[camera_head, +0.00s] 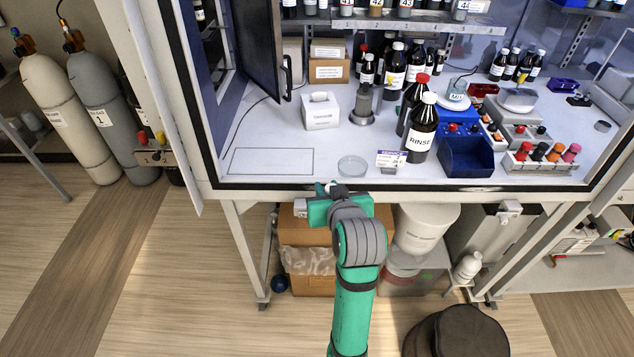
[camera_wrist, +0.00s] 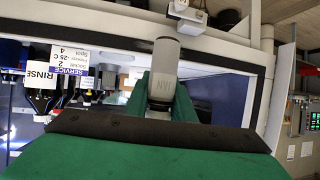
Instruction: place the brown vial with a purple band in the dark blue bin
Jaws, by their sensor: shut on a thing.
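My gripper (camera_head: 328,196) is at the front edge of the cabinet, left of the bin and outside the work surface. In the wrist view my gripper (camera_wrist: 163,95) is shut on a pale grey cylinder (camera_wrist: 165,62) with dark lettering near its lower end. I cannot make out a brown body or purple band on it. The dark blue bin (camera_head: 467,168) stands open on the work surface near the front, to the right of my gripper. I cannot pick out a brown vial with a purple band elsewhere.
A large brown RINSE bottle (camera_head: 422,130) stands just left of the bin, with a small label stand (camera_head: 390,160) before it. A glass dish (camera_head: 352,166) lies behind my gripper. A rack of colour-capped vials (camera_head: 540,165) is right of the bin. The front-left surface is clear.

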